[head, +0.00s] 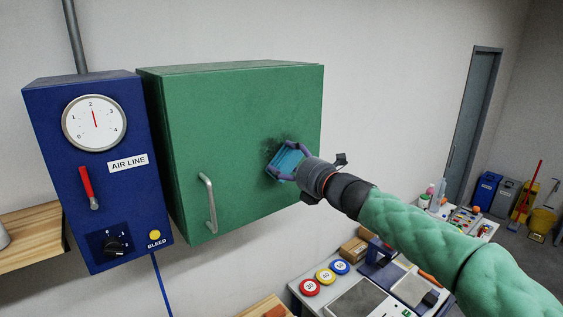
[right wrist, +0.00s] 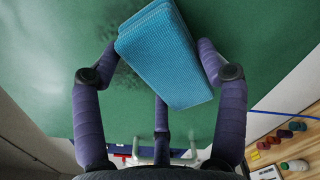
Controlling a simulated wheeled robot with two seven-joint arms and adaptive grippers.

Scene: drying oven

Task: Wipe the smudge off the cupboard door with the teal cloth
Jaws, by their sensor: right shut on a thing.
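The green cupboard (head: 230,130) hangs on the wall, its door shut, with a grey handle (head: 209,203) at the lower left. A dark smudge (head: 285,146) marks the right part of the door; it also shows in the right wrist view (right wrist: 121,84), beside the cloth's left edge. The teal cloth (head: 286,159) is a folded pad, clear in the right wrist view (right wrist: 165,55). My right gripper (head: 283,164) is shut on the cloth and holds it at the door, over part of the smudge. I cannot tell whether the cloth touches the door. My left gripper is not in view.
A blue air line box (head: 120,215) with a gauge (head: 94,123) and red lever (head: 88,187) hangs left of the cupboard. A cluttered bench (head: 300,290) stands below right. A wooden shelf (head: 32,232) is at the left. Wall right of the cupboard is bare.

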